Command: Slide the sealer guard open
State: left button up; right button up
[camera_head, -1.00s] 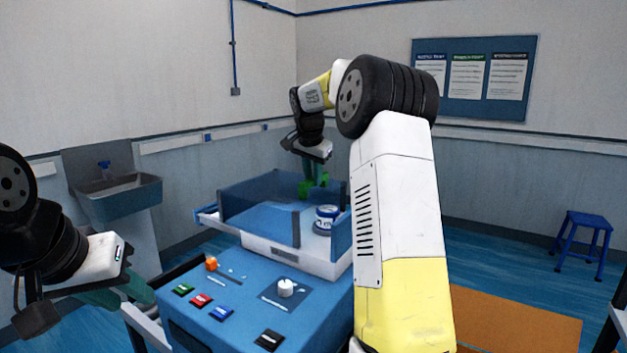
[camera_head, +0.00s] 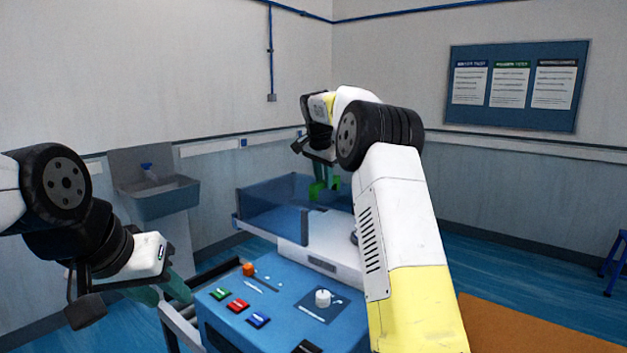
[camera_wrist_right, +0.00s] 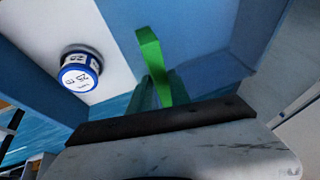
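The sealer guard (camera_head: 273,212) is a see-through blue box on the white sealer bed (camera_head: 310,262). It overhangs the bed on the left, and the bed's right part is uncovered. A bright green handle (camera_head: 318,190) stands at the guard's far side; it also shows in the wrist view (camera_wrist_right: 150,55). My right gripper (camera_wrist_right: 160,92) reaches down from above, its teal fingers shut around the handle. My left gripper (camera_head: 165,290) is open and empty, left of the blue console. My right arm hides part of the bed's right side.
A white jar with a blue rim (camera_wrist_right: 80,72) stands on the bed, mostly hidden in the head view. The blue console (camera_head: 225,290) carries several buttons and an orange knob (camera_head: 249,269). A sink (camera_head: 160,197) is at the left wall, a blue stool (camera_head: 613,262) far right.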

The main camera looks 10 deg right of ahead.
jog(key=shift+o, duration=1.2)
jog(key=shift+r, duration=0.1)
jog(key=v, duration=0.7)
jog(key=shift+s+r, duration=0.2)
jog(key=shift+r, duration=0.05)
